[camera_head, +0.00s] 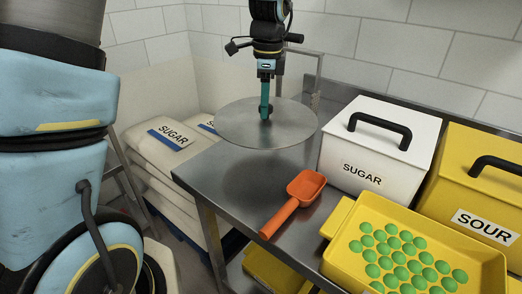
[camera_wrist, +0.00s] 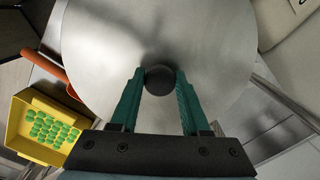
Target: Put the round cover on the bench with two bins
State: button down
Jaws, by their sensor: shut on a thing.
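The round cover (camera_head: 240,128) is a flat grey metal disc with a small dark knob. My gripper (camera_head: 265,112) is shut on that knob and holds the cover level above the left end of the bench. In the wrist view the two green fingers of my gripper (camera_wrist: 158,88) close on the dark knob, and the cover (camera_wrist: 110,50) fills most of the picture. The steel bench (camera_head: 222,188) carries a white bin marked SUGAR (camera_head: 372,150) and a yellow bin marked SOUR (camera_head: 480,180). A dark shadow lies on the bench below the cover.
An orange scoop (camera_head: 293,203) lies on the bench in front of the white bin. A yellow tray (camera_head: 340,265) of green gummies is at the front right. Sugar sacks (camera_head: 152,160) are stacked left of the bench. The bench's left end is clear.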

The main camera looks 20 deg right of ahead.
notch_tip(320, 180, down, 10)
jog(key=shift+a+r+p, duration=0.1)
jog(key=shift+r+p, duration=0.1)
jog(key=shift+p, duration=0.9)
jog(key=shift+f, duration=0.15)
jog(key=shift+c, duration=1.9)
grip_release()
